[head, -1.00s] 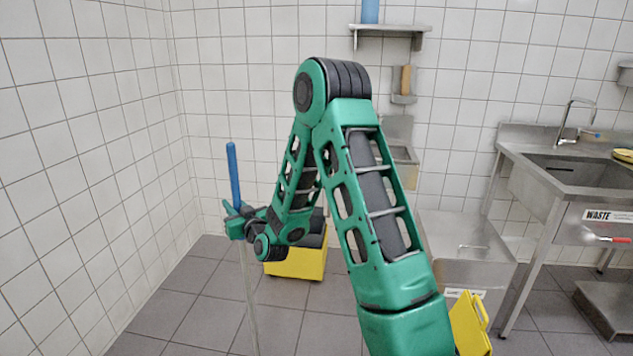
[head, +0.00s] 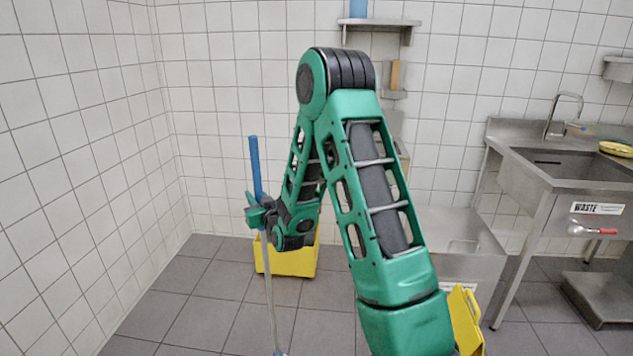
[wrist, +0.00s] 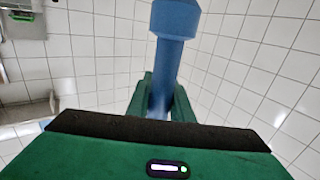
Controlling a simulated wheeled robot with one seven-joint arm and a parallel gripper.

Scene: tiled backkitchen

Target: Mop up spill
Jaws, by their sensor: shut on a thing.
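A mop with a blue grip (head: 255,168) and a grey shaft (head: 270,300) stands nearly upright, slightly tilted, at the left of the head view. My gripper (head: 259,214) is shut on the mop's handle, just below the blue grip. The blue grip also shows large in the wrist view (wrist: 175,25), rising from between my fingers (wrist: 160,98). The mop's lower end is at or past the bottom edge of the head view, so its head is mostly hidden. I see no spill on the visible floor.
A yellow bucket (head: 285,262) stands on the tiled floor behind my gripper. A yellow object (head: 466,320) is low beside my arm. A steel sink (head: 560,165) and low basin (head: 455,245) stand right. Floor at left (head: 200,325) is clear.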

